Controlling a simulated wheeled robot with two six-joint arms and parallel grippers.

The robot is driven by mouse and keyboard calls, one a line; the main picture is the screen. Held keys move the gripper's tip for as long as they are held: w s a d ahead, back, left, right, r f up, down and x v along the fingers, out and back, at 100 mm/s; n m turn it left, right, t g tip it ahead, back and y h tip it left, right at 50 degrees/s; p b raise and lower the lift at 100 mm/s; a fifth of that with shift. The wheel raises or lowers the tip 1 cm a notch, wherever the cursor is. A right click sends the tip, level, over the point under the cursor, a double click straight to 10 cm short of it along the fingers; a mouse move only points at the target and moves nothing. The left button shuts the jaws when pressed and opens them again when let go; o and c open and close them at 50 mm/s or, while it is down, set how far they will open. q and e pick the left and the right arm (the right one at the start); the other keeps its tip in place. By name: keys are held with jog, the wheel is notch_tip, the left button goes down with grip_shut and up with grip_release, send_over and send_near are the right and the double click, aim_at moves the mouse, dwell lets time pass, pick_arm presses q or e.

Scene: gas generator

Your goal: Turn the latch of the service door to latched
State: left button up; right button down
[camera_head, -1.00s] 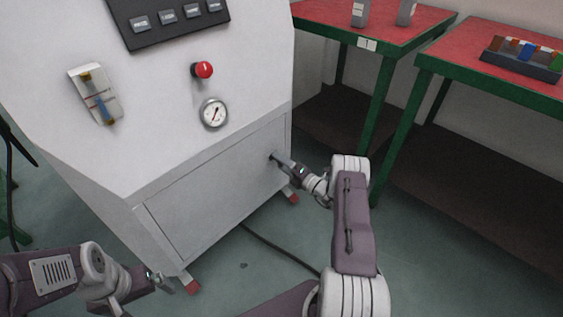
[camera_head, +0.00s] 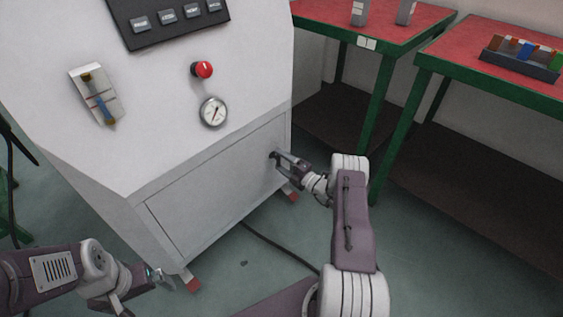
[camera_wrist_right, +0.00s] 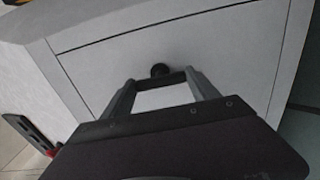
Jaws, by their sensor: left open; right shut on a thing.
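The service door (camera_head: 215,190) is the flat grey panel low on the white generator cabinet, and it sits closed in its frame. Its latch (camera_head: 272,155) is a small dark knob near the door's right edge. It also shows as a black knob in the right wrist view (camera_wrist_right: 160,69). My right gripper (camera_head: 278,160) is at the latch, its two fingers on either side of it, shut on it. The fingers partly hide the latch in the head view, and its angle is hard to tell. My left gripper (camera_head: 163,279) is open and empty, low at the left, away from the door.
Red-topped tables with green frames (camera_head: 385,22) stand at the right. A dark cable (camera_head: 280,252) lies on the floor.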

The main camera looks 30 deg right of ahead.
jog(key=shift+c, duration=1)
grip_release()
jog(key=shift+s, duration=0.15)
jog(key=p+v, duration=0.4)
jog(key=v, duration=0.4)
jog(key=shift+s, duration=0.35)
jog(key=shift+d, duration=0.15)
